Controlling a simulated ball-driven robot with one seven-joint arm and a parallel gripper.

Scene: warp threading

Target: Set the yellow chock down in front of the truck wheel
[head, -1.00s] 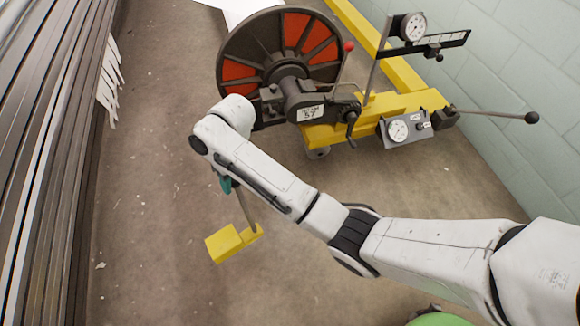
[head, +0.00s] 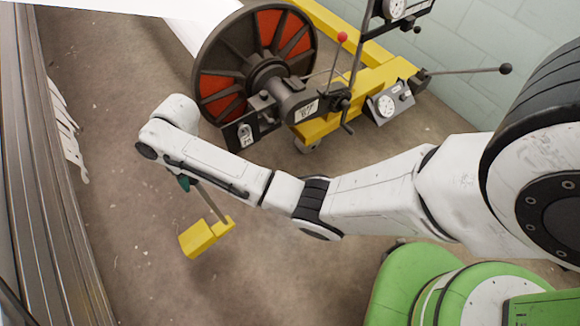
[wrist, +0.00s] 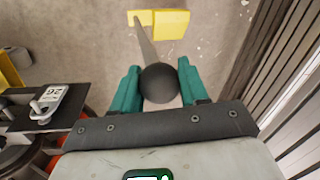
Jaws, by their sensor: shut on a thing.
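The yellow chock (head: 198,239) hangs at the lower end of a thin grey rod handle (head: 212,202), left of centre in the head view. In the wrist view the chock (wrist: 165,24) is at the top, and the handle's black ball knob (wrist: 159,83) sits between my teal fingers. My gripper (head: 184,184) is shut on this handle. Whether the chock touches the floor I cannot tell. A small truck wheel (head: 307,146) shows under the yellow truck (head: 322,127), up and right of the chock with a gap of bare floor between; my arm crosses below it.
A large dark reel with red panels (head: 257,68) stands on the truck, with gauges (head: 386,105) and a black-knobbed lever (head: 505,69). Long metal bars (head: 45,190) line the left side. A pale block wall (head: 500,50) is at right. Floor around the chock is clear.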

